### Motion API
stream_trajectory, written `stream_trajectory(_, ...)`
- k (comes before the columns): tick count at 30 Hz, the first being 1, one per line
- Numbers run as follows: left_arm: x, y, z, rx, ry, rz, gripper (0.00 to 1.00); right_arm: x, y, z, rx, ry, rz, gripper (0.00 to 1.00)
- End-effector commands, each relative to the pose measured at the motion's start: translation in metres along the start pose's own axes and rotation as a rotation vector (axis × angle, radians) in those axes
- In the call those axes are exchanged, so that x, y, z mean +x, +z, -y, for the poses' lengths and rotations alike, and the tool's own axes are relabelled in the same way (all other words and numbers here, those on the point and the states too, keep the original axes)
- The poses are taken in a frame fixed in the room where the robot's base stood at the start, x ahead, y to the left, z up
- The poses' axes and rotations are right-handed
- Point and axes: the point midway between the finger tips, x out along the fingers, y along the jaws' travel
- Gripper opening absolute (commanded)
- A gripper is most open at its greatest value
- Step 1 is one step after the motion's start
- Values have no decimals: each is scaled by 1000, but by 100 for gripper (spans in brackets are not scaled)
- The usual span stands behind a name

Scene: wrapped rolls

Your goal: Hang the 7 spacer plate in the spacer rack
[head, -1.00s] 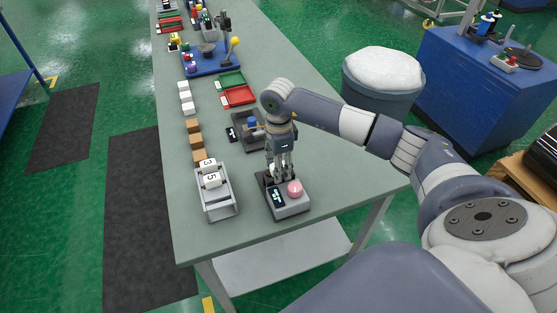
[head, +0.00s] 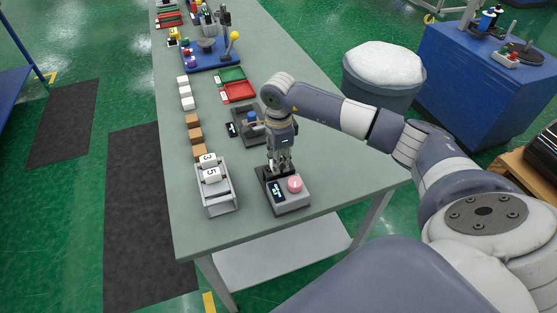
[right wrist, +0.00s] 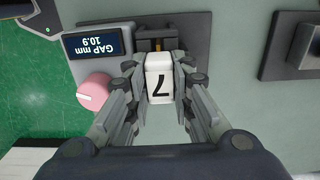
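The 7 spacer plate (right wrist: 159,83) is a white block with a black 7, between the fingers of my right gripper (right wrist: 159,85) in the right wrist view. Both fingers press against its sides. In the head view my right gripper (head: 281,170) points down over the back of the gauge box, and the plate is hard to make out there. The spacer rack (head: 218,205) is a grey frame left of the gripper, holding white plates marked 3 (head: 207,160) and 5 (head: 211,175). Its front part is empty. My left gripper is not in view.
The gauge box (head: 291,203) has a pink knob (head: 295,185) and a display (right wrist: 97,40) reading GAP mm 10.9. Brown blocks (head: 194,137) and white blocks (head: 186,92) line the table behind the rack. A dark fixture (head: 246,129) stands behind the gauge.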

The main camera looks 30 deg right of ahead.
Motion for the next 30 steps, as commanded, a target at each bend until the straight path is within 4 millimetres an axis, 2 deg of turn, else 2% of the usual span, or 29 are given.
stream_trajectory(1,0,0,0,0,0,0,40,0,0,0,0,0,0,30)
stream_trajectory(3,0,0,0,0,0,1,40,0,0,0,0,0,0,45)
stream_trajectory(12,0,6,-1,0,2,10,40,0,0,0,1,0,-1,45)
stream_trajectory(16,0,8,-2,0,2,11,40,-7,0,0,1,-1,0,45)
stream_trajectory(20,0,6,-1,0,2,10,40,-28,-1,1,1,-5,-1,45)
stream_trajectory(30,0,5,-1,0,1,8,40,-98,0,1,1,-3,-1,45)
